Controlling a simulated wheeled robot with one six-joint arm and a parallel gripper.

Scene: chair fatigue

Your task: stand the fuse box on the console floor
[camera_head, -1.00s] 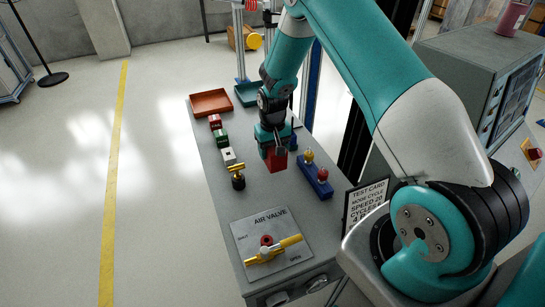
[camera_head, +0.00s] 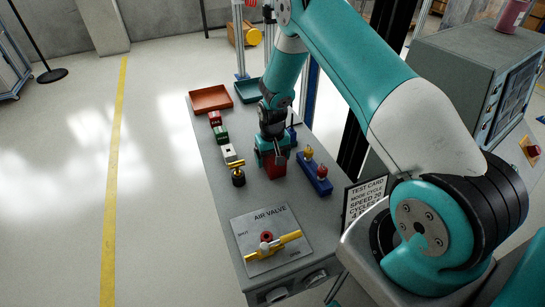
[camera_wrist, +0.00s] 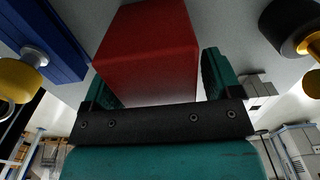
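A plain red box, which I take to be the fuse box (camera_head: 275,171), is upright under my gripper (camera_head: 273,154) over the middle of the grey console top (camera_head: 217,183). A thin light gap shows beside the right finger low down. The box's lower end is close to the console surface; I cannot tell whether it touches.
A blue block with yellow and red knobs (camera_head: 315,179) stands right of the box. A black-and-yellow valve (camera_head: 238,175) and red, green and white blocks (camera_head: 221,134) stand left. The air valve plate (camera_head: 271,252) is in front. Orange (camera_head: 210,99) and green (camera_head: 248,92) trays are behind.

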